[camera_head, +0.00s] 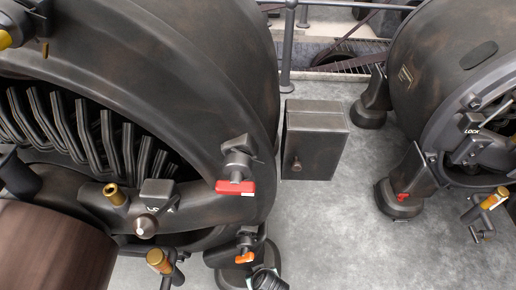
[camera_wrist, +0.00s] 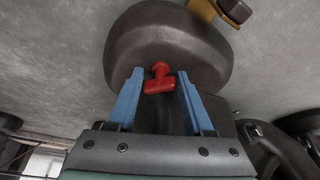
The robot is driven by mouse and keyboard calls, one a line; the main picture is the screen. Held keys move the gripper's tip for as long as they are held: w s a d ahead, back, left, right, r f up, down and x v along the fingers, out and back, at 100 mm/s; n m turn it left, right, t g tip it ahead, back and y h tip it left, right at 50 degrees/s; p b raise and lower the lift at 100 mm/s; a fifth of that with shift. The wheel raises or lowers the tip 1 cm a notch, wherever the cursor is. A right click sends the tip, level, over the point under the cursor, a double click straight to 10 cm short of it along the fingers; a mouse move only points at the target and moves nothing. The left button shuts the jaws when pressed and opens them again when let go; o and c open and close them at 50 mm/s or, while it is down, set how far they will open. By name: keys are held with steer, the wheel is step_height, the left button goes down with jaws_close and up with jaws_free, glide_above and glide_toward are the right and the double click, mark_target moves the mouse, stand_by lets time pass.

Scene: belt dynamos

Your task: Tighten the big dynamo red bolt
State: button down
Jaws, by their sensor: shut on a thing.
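A red T-shaped bolt (camera_wrist: 160,78) sits on a rounded dark metal foot (camera_wrist: 165,40) in the wrist view. My gripper (camera_wrist: 158,76) has its two blue fingers on either side of this bolt and is shut on it, though the exact contact is hard to see. In the head view the big dynamo (camera_head: 180,45) fills the left side. It carries a red handle (camera_head: 235,187) at its lower right and an orange-red bolt (camera_head: 245,257) low down near the floor.
A smaller dynamo (camera_head: 430,75) stands at the right, with its own red bolt (camera_head: 402,197) on a foot. A dark metal box (camera_head: 315,140) stands between the dynamos. Grey floor (camera_head: 345,230) is clear between them. A railing (camera_head: 288,50) runs at the back.

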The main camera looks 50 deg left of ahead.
steer(key=shift+s+a+m+t+h+p, duration=0.1)
steer(key=shift+s+m+t+h+p, duration=0.25)
steer(key=shift+m, duration=0.6)
steer(key=shift+w+m+t+h+p, duration=0.1)
steer(key=shift+m+t+p, duration=0.15)
steer(key=shift+m+p, duration=0.5)
steer(key=shift+m, duration=0.3)
steer(key=shift+c, duration=1.5)
jaws_free()
steer(key=shift+w, duration=0.1)
steer(key=p+v, duration=0.9)
steer(key=v, duration=0.4)
steer(key=shift+f, duration=0.1)
steer(key=shift+c, duration=0.2)
